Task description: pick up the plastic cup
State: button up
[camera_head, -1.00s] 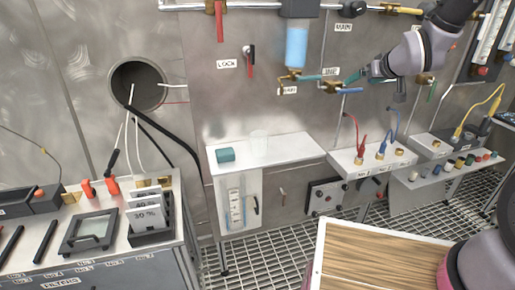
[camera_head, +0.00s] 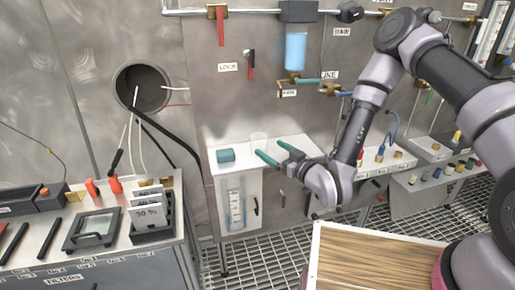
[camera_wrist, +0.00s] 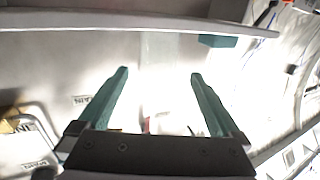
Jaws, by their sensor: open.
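The clear plastic cup (camera_head: 258,138) stands upright on the small white shelf (camera_head: 232,178) against the steel wall. It is faint and translucent. My gripper (camera_head: 269,148) is at the shelf, its two teal fingers spread with the tips close to the cup's right side. Whether they touch the cup cannot be told.
A teal block (camera_head: 226,156) sits left of the cup on the same shelf; it also shows in the wrist view (camera_wrist: 218,41). A blue-filled container (camera_head: 296,50) and pipes with valves are above. A wooden-topped surface (camera_head: 365,262) is at front, a filter bench (camera_head: 60,262) at left.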

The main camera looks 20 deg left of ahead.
aim_at(254, 138)
jog(key=x, duration=0.5)
jog(key=shift+s, duration=0.1)
jog(key=shift+w+f+x, duration=0.1)
jog(key=shift+x, duration=1.35)
jog(key=shift+w+f+x, duration=0.1)
jog(key=shift+x, duration=1.4)
jog(key=shift+d, duration=0.15)
jog(key=c, duration=1.3)
